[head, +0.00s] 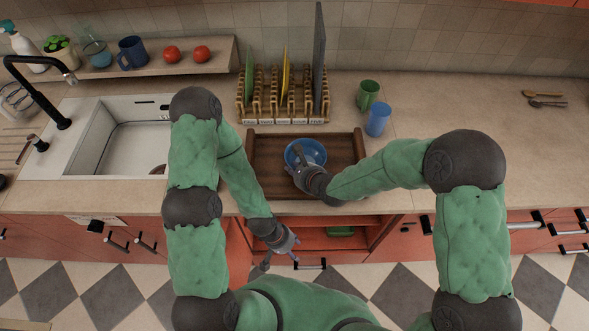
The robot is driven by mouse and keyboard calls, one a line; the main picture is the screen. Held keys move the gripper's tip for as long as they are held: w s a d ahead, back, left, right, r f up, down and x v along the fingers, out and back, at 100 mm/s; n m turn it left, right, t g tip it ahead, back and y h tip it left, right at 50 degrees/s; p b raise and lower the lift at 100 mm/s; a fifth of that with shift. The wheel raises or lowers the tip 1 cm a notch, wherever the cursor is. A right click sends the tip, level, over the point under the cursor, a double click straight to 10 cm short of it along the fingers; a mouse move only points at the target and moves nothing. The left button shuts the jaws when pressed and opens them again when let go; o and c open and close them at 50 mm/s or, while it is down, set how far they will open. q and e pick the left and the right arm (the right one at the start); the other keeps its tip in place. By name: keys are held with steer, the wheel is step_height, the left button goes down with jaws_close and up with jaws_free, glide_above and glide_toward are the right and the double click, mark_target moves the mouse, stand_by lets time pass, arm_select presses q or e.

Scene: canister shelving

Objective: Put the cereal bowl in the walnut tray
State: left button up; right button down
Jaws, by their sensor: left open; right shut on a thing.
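The cereal bowl, a blue bowl (313,150), is in the head view over the middle of the walnut tray (265,180). I cannot tell whether it rests on the tray floor or is held just above it. The tray is a dark brown rectangle with raised sides, on the counter. My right gripper (299,165) is shut on the bowl's near left rim and covers part of it. My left gripper (281,258) is open and empty, low in front of the counter edge.
Behind the tray stands a wooden rack (283,110) with upright plates. A green mug (368,94) and a blue cup (378,120) stand right of it. A sink (125,140) is at left. The counter at right (470,110) is mostly clear. Below the tray, an open cabinet (335,245) shows.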

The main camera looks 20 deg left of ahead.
steer(key=shift+f, duration=0.1)
steer(key=c, duration=1.1)
jaws_free()
steer(key=shift+c, duration=0.2)
steer(key=shift+s+d+r, duration=0.15)
steer(key=shift+r, duration=0.25)
steer(key=p+v, duration=0.1)
steer(key=v, duration=1)
steer(key=shift+d+p, duration=0.15)
steer(key=shift+p, duration=0.15)
steer(key=shift+s+r, duration=0.15)
